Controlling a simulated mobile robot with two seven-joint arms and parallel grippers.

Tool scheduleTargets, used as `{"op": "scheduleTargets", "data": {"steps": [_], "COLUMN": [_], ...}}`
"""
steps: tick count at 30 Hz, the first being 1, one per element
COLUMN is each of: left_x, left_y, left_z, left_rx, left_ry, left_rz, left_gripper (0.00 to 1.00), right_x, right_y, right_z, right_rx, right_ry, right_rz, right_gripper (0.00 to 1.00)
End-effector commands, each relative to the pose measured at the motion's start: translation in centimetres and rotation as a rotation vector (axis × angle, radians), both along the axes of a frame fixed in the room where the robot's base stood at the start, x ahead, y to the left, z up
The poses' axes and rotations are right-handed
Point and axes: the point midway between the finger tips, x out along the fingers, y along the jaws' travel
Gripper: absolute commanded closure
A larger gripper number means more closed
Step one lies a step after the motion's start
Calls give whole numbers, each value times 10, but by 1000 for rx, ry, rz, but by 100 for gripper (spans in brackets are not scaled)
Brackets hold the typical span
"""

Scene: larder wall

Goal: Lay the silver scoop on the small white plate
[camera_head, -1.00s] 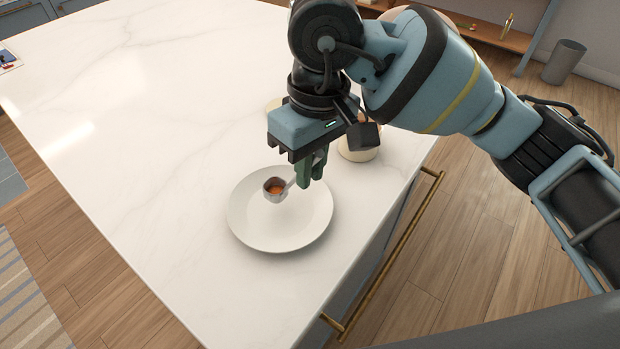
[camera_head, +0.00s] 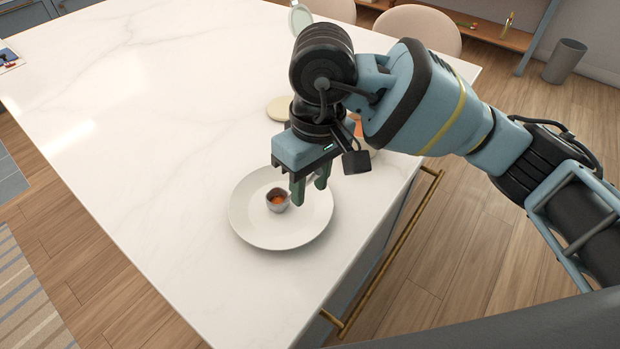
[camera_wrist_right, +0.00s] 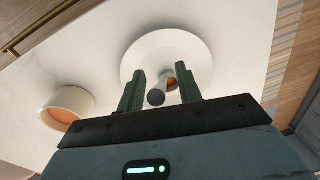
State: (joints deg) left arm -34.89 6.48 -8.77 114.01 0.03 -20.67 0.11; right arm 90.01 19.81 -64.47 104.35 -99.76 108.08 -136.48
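The small white plate (camera_head: 252,218) lies near the counter's right edge; it also shows in the right wrist view (camera_wrist_right: 140,58). The silver scoop (camera_head: 277,203), with orange-brown contents in its bowl, appears to rest on the plate; in the head view its handle is hidden behind my gripper. In the right wrist view the scoop's handle end (camera_wrist_right: 156,98) points toward the camera, between the fingers. My right gripper (camera_head: 309,186) is open just above the scoop's handle, with a gap on both sides of it in the wrist view (camera_wrist_right: 160,90). My left gripper is not in view.
A pale canister (camera_wrist_right: 66,108) with orange contents stands beside the plate, mostly hidden by my gripper in the head view. A pale round lid (camera_head: 279,109) lies behind it.

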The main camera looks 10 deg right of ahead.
Motion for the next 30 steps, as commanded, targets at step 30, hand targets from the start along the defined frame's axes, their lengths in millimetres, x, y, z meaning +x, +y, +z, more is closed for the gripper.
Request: {"op": "scheduleTargets", "data": {"steps": [30], "left_x": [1], "left_y": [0], "left_z": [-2], "left_rx": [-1], "left_ry": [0], "left_rz": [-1], "left_gripper": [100], "right_x": [6], "right_y": [-9], "right_z": [118], "right_rx": [1], "right_ry": [-1], "right_rz": [-1], "right_gripper": [65]}}
